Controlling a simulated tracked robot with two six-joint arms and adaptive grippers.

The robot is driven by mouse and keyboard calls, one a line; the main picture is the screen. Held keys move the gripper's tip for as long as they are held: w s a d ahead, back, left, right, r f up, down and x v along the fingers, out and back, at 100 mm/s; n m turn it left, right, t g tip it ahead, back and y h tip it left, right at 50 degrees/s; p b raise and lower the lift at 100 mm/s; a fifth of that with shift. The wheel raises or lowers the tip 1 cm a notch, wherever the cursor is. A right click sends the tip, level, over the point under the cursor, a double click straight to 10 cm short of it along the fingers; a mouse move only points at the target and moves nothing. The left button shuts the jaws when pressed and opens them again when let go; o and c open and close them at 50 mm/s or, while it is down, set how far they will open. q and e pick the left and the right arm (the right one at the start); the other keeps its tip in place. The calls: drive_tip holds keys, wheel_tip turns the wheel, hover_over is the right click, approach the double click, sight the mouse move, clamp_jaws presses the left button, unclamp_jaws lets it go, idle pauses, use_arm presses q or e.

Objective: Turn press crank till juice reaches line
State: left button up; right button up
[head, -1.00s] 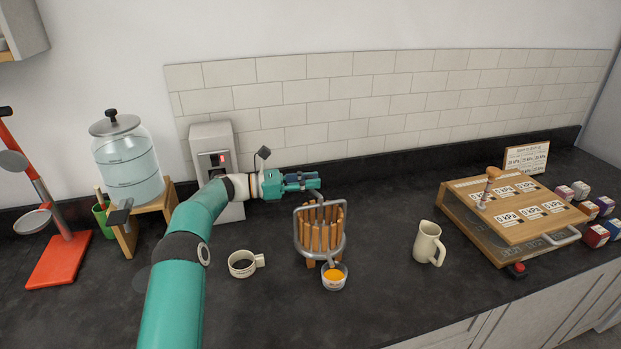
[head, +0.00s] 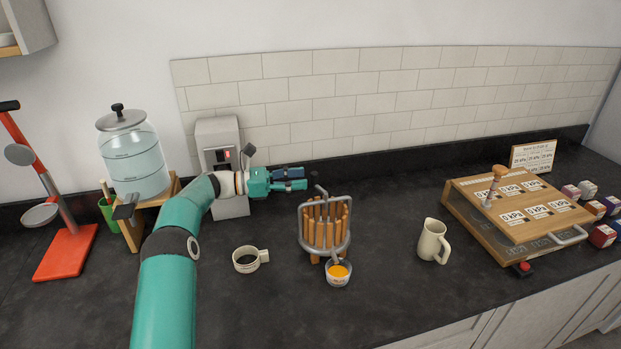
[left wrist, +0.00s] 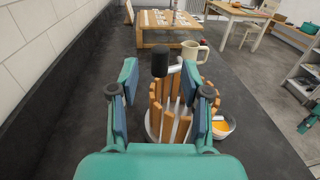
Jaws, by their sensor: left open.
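The press (head: 324,228) is a ring of wooden slats in a grey metal frame, standing on the dark counter. Its crank (left wrist: 162,62) shows in the left wrist view, with a dark knob on a light arm, between and beyond my fingertips. A small clear cup (head: 338,273) with orange juice sits in front of the press under its spout. The line on the cup is too small to make out. My left gripper (head: 290,179) is open and empty, above and to the left of the press top.
A cream jug (head: 432,241) stands right of the press and a cream cup (head: 248,260) stands left of it. A wooden panel box (head: 518,215) is farther right. A water dispenser (head: 134,158) and a red stand (head: 66,252) are at the left. The tiled wall is behind.

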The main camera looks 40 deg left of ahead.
use_arm(q)
drive_tip(key=v, duration=0.7)
drive_tip(key=shift+s+a, duration=0.1)
drive_tip(key=n+t+y+b, duration=0.3)
drive_tip(key=t+y+b, duration=0.1)
drive_tip(key=b, duration=0.6)
approach(314, 173)
drive_tip(key=p+x, duration=0.1)
drive_tip(key=x, duration=0.3)
drive_tip(key=p+x, duration=0.2)
drive_tip(key=x, duration=0.2)
drive_tip(key=shift+w+f, duration=0.2)
drive_tip(key=shift+w, duration=0.05)
drive_tip(key=shift+x, duration=0.85)
